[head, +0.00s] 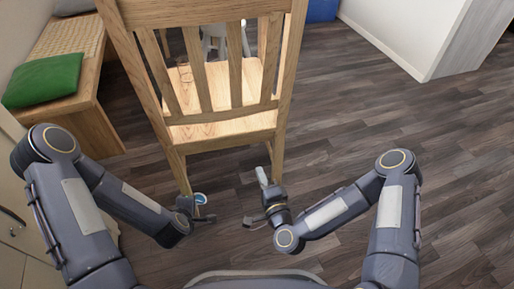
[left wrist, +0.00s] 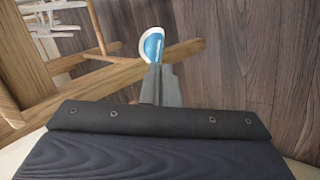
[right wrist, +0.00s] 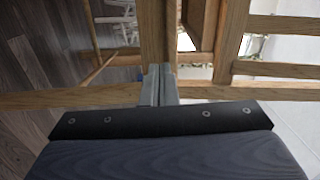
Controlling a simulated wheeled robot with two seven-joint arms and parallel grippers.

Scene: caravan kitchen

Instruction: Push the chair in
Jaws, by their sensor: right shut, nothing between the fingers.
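The wooden chair (head: 222,132) stands in the middle of the head view, its slatted back towards me and its seat beyond. My right gripper (head: 262,177) is shut and empty, close to the chair's right rear leg. In the right wrist view its fingertips (right wrist: 161,72) point at a wooden post of the chair; I cannot tell whether they touch. My left gripper (head: 194,205) is low by the left rear leg. Its fingers look shut on a small blue-and-white oval object (left wrist: 152,45), which overlaps a chair rail (left wrist: 105,77) behind it.
A wooden bench (head: 70,65) with a green cushion (head: 43,80) is on the left. A white chair-like thing (head: 215,40) shows beyond the slats. A pale cabinet or wall (head: 440,45) is at the right back. The dark wooden floor (head: 345,105) is clear on the right.

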